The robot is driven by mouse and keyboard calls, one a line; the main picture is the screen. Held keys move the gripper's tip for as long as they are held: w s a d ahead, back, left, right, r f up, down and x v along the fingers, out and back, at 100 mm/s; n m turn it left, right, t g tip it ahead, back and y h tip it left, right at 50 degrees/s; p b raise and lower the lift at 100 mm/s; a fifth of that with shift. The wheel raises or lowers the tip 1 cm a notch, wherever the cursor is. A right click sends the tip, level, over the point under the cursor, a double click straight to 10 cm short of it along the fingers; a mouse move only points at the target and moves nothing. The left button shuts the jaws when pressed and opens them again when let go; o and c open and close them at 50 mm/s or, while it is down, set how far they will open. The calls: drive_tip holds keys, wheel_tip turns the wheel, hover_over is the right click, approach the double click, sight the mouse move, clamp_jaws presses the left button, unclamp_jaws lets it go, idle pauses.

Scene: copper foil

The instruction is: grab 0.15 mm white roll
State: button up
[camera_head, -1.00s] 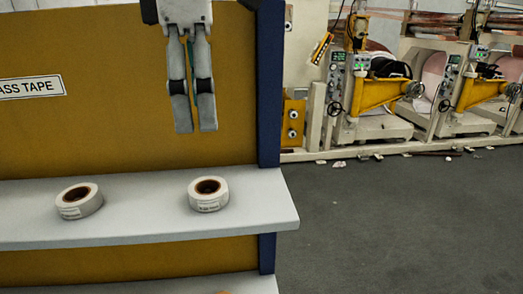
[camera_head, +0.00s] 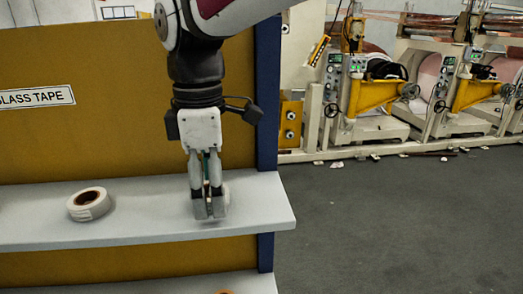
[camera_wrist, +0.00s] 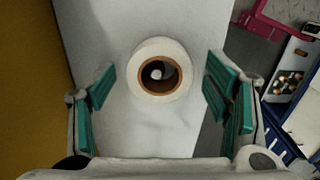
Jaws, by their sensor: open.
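A white tape roll with a brown core (camera_wrist: 159,49) lies flat on the shelf in the wrist view, centred a little beyond my open green-padded fingers (camera_wrist: 160,100). In the head view my gripper (camera_head: 209,210) points down in front of this right-hand roll and hides most of it; a white edge of the roll (camera_head: 225,197) shows beside the fingers. A second white roll (camera_head: 89,204) lies on the same shelf to the left. Its label shows but is too small to read.
The pale shelf (camera_head: 140,229) ends at the right, past a blue upright post (camera_head: 267,100). A tan back panel (camera_head: 90,120) with a "GLASS TAPE" sign (camera_head: 36,98) stands behind. A lower shelf (camera_head: 130,287) is partly visible. Machines stand in the right background.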

drive_tip(key=shift+c, duration=0.6)
drive_tip(key=c, duration=1.1)
